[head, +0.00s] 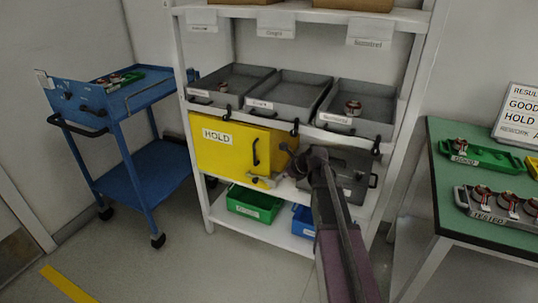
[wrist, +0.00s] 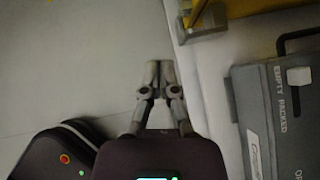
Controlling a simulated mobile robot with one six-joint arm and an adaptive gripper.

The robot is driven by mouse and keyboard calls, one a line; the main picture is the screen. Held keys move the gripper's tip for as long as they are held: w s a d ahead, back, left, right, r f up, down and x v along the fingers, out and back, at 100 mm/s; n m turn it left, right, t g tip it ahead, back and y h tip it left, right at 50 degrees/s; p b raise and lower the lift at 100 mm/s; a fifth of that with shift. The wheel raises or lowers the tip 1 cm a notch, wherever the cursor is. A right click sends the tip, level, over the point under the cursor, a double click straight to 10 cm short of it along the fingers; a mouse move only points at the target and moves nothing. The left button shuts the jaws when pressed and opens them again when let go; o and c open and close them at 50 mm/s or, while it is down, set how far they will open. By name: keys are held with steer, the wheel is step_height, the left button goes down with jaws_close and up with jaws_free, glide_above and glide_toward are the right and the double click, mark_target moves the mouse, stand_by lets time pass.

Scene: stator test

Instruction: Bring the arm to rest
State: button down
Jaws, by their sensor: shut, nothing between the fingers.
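My arm (head: 338,235) reaches up from the bottom of the head view toward the shelf rack, with its wrist in front of the lower shelf. My gripper (head: 257,182) is in front of the yellow HOLD box, near its lower edge. In the wrist view my gripper (wrist: 159,72) is shut and empty, its fingertips together over pale floor beside the shelf edge. Part of the grey case behind my arm is hidden in the head view.
The yellow HOLD box (head: 222,153) and a grey case (head: 362,163) stand on the rack (head: 289,231). The case also shows close at right in the wrist view (wrist: 255,95). A blue cart (head: 148,172) stands left, a green-topped table (head: 450,206) right. Floor between cart and rack is clear.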

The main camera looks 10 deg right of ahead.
steer(key=s+a+f+n+g+h, duration=0.2)
steer(key=s+n+g+h, duration=0.1)
steer(key=s+n, duration=1)
steer(key=s+a+f+n+g+h, duration=0.3)
steer(key=s+n, duration=0.8)
steer(key=n, duration=0.3)
step_height(320, 180, up, 27)
steer(key=p, duration=2.7)
steer(key=shift+r, duration=0.2)
steer(key=shift+s, duration=0.1)
